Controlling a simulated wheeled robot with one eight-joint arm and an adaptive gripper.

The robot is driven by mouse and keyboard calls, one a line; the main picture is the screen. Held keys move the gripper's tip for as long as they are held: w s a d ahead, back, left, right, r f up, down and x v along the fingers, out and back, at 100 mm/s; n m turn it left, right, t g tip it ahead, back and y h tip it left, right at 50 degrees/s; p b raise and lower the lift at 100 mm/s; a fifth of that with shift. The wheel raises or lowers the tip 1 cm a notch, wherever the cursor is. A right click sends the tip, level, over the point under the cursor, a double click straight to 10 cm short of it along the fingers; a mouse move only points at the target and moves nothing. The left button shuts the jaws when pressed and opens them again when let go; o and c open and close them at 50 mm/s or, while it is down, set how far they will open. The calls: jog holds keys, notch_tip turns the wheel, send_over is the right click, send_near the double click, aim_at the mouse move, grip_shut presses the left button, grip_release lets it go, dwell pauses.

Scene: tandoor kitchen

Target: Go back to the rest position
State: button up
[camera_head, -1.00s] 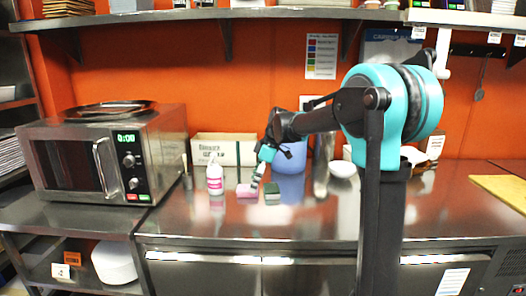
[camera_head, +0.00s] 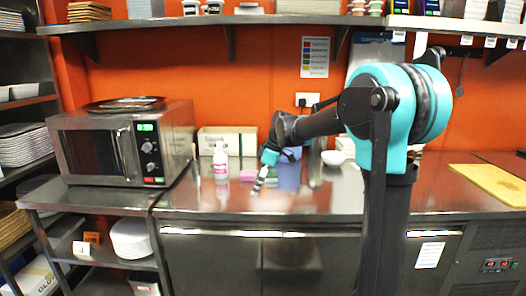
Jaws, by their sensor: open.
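My gripper (camera_head: 258,187) is open at the end of my arm, which reaches from the right over the steel counter (camera_head: 200,195). It points down in front of the things at the back of the counter. The fingers are small in the picture and nothing shows between them. A pink sponge (camera_head: 247,175) lies just behind the gripper, and a darker block beside it is partly hidden by the wrist. My arm is bent, with its big teal joint at the right.
A microwave (camera_head: 120,148) with a dark tray on top stands at left. A white bottle with a pink label (camera_head: 220,162), a blue container (camera_head: 289,172) and a white bowl (camera_head: 333,158) stand near the wall. A cutting board (camera_head: 490,182) lies at right. A shelf (camera_head: 280,20) runs above.

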jog(key=s+d+f+m+t+h, duration=0.2)
jog(key=s+d+f+m, duration=0.6)
jog(key=s, duration=0.5)
jog(key=s+d+f+m+t+h, duration=0.1)
jog(key=s+d+f+m+h, duration=0.1)
jog(key=s+d+f+m, duration=0.6)
jog(key=s+d+f, duration=0.2)
jog(key=s+d, duration=0.3)
jog(key=shift+s+m+t, duration=0.2)
jog(key=shift+m+t, duration=0.2)
